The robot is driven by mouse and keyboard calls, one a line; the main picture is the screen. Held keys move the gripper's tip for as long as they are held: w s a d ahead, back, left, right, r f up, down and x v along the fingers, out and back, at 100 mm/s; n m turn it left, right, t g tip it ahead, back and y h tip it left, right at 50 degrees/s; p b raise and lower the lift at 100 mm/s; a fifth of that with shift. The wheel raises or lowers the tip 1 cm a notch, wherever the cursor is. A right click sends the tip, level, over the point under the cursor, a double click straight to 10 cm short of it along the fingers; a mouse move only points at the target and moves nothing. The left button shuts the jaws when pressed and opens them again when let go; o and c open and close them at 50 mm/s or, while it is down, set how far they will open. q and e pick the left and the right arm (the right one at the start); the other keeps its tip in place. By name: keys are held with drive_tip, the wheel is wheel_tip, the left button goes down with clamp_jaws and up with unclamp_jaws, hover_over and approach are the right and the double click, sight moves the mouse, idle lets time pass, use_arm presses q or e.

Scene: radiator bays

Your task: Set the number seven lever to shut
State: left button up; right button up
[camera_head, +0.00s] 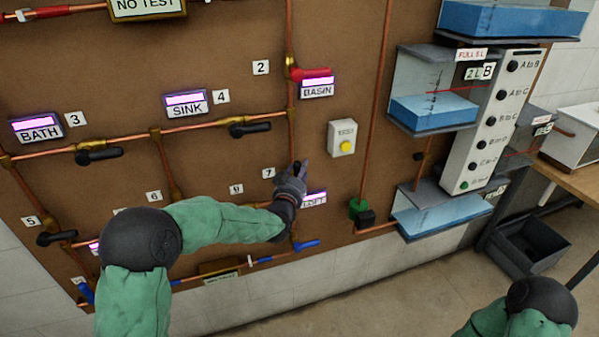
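The number seven tag (268,173) is on the brown board, just left of a vertical copper pipe (291,125). My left gripper (298,170) is at that pipe, just right of the tag, with its dark fingers pointing up. The number seven lever itself cannot be made out; the gripper covers the pipe beside the tag. Whether the fingers are closed on the lever is not clear. My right arm shows only at the bottom right corner, and its gripper is out of the picture.
A red lever (312,73) is above, beside tag 2. Black levers sit by tag 4 (221,96) and tag 3 (75,118). A blue lever (306,244) is just below my gripper.

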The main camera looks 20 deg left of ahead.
use_arm(q)
clamp_jaws()
drive_tip(key=shift+w+d+r+m+p, duration=0.15)
drive_tip(key=shift+m+p, duration=0.15)
drive_tip(key=shift+p, duration=0.5)
drive_tip(key=w+d+f+m+g+y+p, duration=0.2)
drive_tip(key=d+f+m+g+y+p, duration=0.2)
drive_tip(key=p, duration=2.7)
drive_tip(key=shift+w+f+m+g+y+p, duration=0.35)
drive_tip(key=shift+f+m+g+y, duration=0.85)
drive_tip(key=shift+m+g, duration=1.65)
drive_tip(key=shift+s+f+m+t, duration=0.1)
drive_tip(key=shift+m+t, duration=0.35)
drive_tip(key=shift+m, duration=0.1)
drive_tip(key=o, duration=0.6)
unclamp_jaws()
drive_tip(key=shift+c, duration=0.2)
